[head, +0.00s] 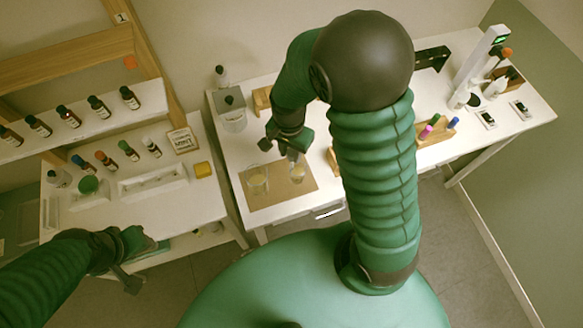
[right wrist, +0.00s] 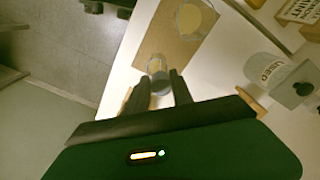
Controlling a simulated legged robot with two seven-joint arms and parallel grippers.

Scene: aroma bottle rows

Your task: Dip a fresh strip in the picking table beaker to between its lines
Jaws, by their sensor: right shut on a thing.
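My right gripper (head: 285,148) is over the middle table and shut on a small pale piece (head: 293,155), which looks like a strip. It is too small to tell its lines. My left gripper (head: 144,265) is open and empty, in front of the left table.
A jar marked USED (right wrist: 266,69) stands behind. Several dropper bottles stand on the left table (head: 200,210) and on the shelf (head: 85,132) above. Coloured vials (head: 435,119) stand in a wooden rack at right, beyond my arm.

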